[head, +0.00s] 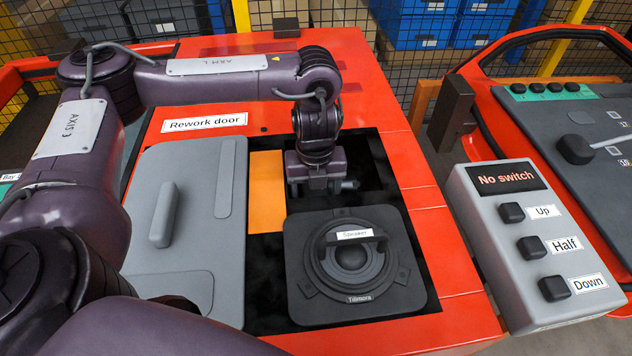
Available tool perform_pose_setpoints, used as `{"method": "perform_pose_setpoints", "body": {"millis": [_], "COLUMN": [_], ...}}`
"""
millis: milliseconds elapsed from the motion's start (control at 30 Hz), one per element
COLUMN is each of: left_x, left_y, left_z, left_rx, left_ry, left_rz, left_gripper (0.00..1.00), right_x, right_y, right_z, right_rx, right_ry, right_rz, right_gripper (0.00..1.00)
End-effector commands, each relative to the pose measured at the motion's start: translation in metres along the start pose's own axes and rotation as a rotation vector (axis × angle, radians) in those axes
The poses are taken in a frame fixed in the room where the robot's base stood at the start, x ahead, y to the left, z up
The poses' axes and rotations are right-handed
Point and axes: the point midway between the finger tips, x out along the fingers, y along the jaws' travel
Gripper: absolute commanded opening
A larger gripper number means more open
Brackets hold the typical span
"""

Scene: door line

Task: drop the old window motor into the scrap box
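My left gripper (319,182) is over the dark opening of the red rework door, pointing down, just beyond the speaker. Small dark grey parts show at its fingertips and stick out to the right. I cannot tell whether they are the fingers or the old window motor, or whether the gripper is open or shut. No window motor can be made out for certain. No box marked as scrap can be made out. My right gripper is not in view.
The rework door (375,85) holds a grey panel (190,225), an orange strip (266,190) and a round speaker (352,262). A grey switch box (535,250) reading "No switch" stands to the right, beside another red door (490,135). Blue crates (420,25) stand behind a mesh fence.

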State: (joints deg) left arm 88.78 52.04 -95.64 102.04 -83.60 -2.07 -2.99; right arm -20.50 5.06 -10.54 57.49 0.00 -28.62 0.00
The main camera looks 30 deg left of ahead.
Motion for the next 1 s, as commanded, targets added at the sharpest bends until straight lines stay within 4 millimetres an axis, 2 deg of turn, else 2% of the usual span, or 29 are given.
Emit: {"method": "perform_pose_setpoints", "body": {"millis": [33, 167, 500, 867, 900, 1000], "left_x": [0.009, 0.017, 0.019, 0.019, 0.019, 0.019], "left_y": [0.0, 0.0, 0.0, 0.0, 0.0, 0.0], "left_z": [0.0, 0.0, 0.0, 0.0, 0.0, 0.0], "left_rx": [0.0, 0.0, 0.001, 0.001, 0.001, 0.001], "left_ry": [0.002, 0.0, -0.001, 0.0, 0.0, 0.0], "left_rz": [0.0, 0.0, -0.001, 0.0, 0.0, 0.0], "left_gripper": [0.67, 0.67, 0.66, 0.19, 0.55, 0.42], "right_x": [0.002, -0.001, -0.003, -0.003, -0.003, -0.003], "right_y": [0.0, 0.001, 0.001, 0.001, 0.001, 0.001], "right_z": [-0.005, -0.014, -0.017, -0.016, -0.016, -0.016], "right_rx": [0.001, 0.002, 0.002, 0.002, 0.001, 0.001], "right_ry": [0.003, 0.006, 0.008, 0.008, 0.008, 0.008], "right_rz": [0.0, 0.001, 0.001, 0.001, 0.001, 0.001], "right_gripper": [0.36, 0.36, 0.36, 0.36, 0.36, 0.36]}}
